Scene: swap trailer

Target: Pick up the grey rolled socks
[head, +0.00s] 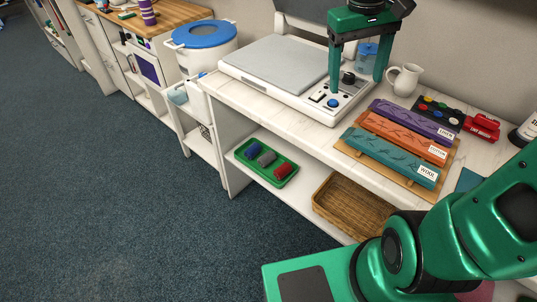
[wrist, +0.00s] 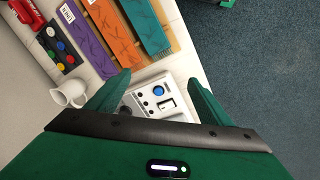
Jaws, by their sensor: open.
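The grey rolled socks (head: 267,158) lie in a green tray (head: 289,181) on the lower shelf. They sit between a blue roll (head: 252,150) and a red roll (head: 283,171). My gripper (head: 357,84) is open and points down over the countertop, by the control panel of the white flat device. It is above and to the right of the tray, well apart from the socks. In the wrist view my gripper (wrist: 160,78) has nothing between its fingers, and the socks are not visible there.
The countertop (head: 245,98) overhangs the shelf with the tray. A wicker basket (head: 350,207) stands right of the tray. A white jug (head: 405,79), coloured boards (head: 393,157) and the white device (head: 285,75) occupy the counter. The blue carpet (head: 110,190) in front is clear.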

